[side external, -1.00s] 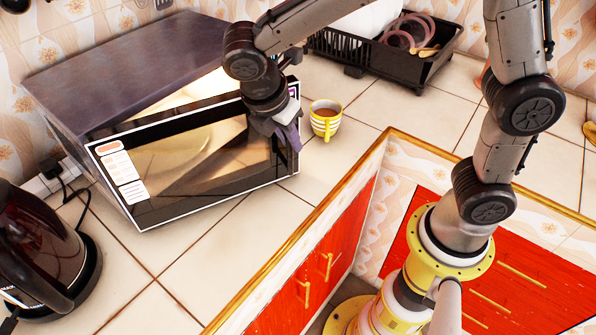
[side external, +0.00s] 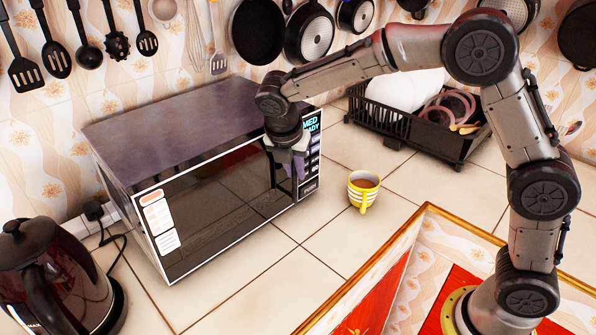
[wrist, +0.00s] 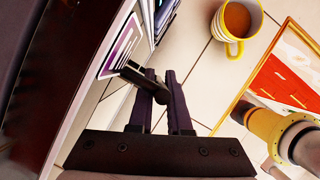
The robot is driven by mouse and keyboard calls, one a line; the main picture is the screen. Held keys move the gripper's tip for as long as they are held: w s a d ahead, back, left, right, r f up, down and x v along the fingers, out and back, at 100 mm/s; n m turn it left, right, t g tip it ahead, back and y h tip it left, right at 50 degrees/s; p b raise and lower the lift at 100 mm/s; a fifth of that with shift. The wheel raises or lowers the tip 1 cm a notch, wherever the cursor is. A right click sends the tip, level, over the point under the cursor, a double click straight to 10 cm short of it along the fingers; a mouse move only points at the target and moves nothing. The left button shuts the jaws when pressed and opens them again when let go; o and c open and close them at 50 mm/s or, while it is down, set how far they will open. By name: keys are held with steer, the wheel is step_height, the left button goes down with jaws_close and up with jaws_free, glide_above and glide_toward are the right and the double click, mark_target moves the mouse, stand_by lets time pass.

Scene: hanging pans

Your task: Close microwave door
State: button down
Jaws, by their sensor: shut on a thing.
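The dark microwave (side external: 170,128) stands on the tiled counter at left in the side view. Its glass door (side external: 205,205) lies almost flush with the front; whether a small gap is left I cannot tell. The control panel (side external: 310,155) shows to the right of the door. My gripper (side external: 288,158) is at the door's right edge, shut on the dark door handle (side external: 273,172). In the wrist view, my gripper's dark fingers (wrist: 160,85) are around the handle (wrist: 135,78), hiding part of it.
A yellow-striped cup (side external: 362,192) of brown drink stands right of the microwave. A black dish rack (side external: 420,128) is behind it. A dark kettle (side external: 55,280) stands at front left. Pans (side external: 258,35) and utensils hang on the wall. The counter before the door is clear.

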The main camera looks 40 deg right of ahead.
steer(key=shift+w+r, duration=0.15)
steer(key=shift+w, duration=0.2)
steer(key=c, duration=1.2)
jaws_free()
steer(key=shift+o, duration=0.2)
steer(key=v, duration=1.3)
steer(key=shift+s+a+r, duration=0.2)
steer(key=shift+s, duration=0.15)
